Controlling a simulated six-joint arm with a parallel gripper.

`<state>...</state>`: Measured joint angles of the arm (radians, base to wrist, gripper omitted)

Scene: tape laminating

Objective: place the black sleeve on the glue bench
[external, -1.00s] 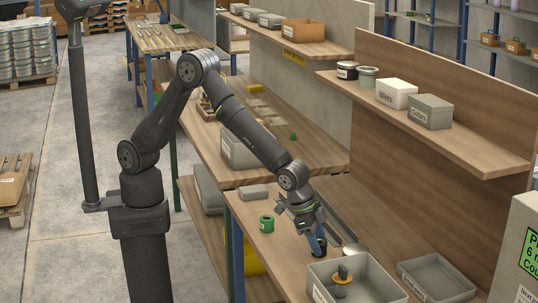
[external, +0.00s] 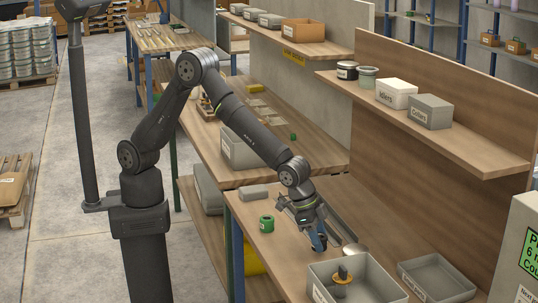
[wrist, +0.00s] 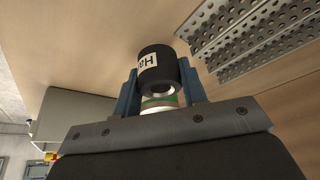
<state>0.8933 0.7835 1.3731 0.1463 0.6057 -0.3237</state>
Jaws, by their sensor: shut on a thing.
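My gripper (external: 318,243) is low over the near wooden bench (external: 258,262), by the grey bin. In the wrist view its blue fingers (wrist: 158,85) stand on both sides of a black sleeve (wrist: 157,66), a short dark cylinder with a white label reading "Ha". The fingers are shut on it. A pale piece with a green band (wrist: 160,102) shows between the sleeve and the palm; I cannot tell what it belongs to. In the external view the sleeve is hardly visible behind the fingers.
A green roll (external: 266,223) stands left of my gripper. A grey bin (external: 386,296) holding a yellow-and-black item stands close in front, with a shallow grey tray (external: 447,272) to its right. Perforated metal strips (wrist: 255,40) show in the wrist view. An overhead shelf (external: 455,139) carries boxes and jars.

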